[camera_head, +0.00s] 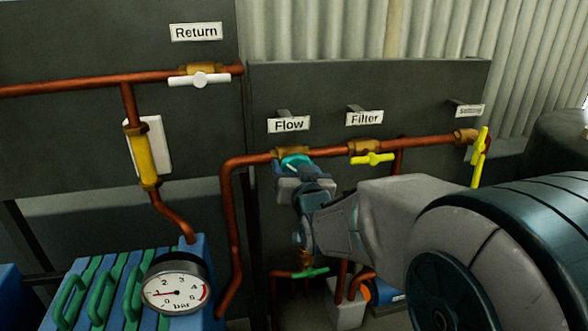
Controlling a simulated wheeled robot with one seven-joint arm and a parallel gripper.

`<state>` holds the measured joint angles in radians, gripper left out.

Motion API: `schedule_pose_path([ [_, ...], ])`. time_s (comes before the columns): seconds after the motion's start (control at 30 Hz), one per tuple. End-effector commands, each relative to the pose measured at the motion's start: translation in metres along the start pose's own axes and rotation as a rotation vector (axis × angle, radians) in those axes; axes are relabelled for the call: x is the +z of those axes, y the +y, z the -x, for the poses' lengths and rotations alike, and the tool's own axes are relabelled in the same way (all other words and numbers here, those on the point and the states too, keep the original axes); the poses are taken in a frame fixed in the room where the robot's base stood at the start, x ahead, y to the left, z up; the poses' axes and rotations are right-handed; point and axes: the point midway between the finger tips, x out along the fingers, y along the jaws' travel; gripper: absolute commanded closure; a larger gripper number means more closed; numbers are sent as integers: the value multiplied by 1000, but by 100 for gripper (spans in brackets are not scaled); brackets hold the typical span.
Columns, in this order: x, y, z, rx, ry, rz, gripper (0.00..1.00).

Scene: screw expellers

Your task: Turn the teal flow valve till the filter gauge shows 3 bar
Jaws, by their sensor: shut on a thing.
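The teal flow valve (296,160) sits on the copper pipe just below the "Flow" sign (289,125). My gripper (298,172) reaches it from below right and is shut on its handle. The jaws hide part of the handle, so its exact angle is hard to tell. A round white gauge (176,285) marked in bar stands in front of the blue and green ribbed unit at lower left. Its needle points left, close to 1. No label naming this gauge is visible.
A yellow valve (372,159) is right of the teal one under the "Filter" sign (364,118). Another yellow valve (479,158) is farther right. A white-handled valve (199,80) is under "Return". A green valve (310,272) is below my gripper. A copper pipe (231,220) drops at left.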

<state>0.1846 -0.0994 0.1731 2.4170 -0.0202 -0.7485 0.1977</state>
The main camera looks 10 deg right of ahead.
Motion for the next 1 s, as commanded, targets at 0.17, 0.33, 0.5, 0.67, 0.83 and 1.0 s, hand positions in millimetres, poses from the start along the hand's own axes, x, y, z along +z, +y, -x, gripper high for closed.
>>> schedule_pose_path([
  [0.17,3,1,0,-1,3,46,57],
  [0.33,5,2,0,0,6,143,57],
  [0.5,7,2,0,0,7,285,57],
  [0.67,7,3,0,2,6,437,57],
  [0.83,7,4,0,3,5,600,57],
  [1.0,5,4,0,3,5,762,57],
])
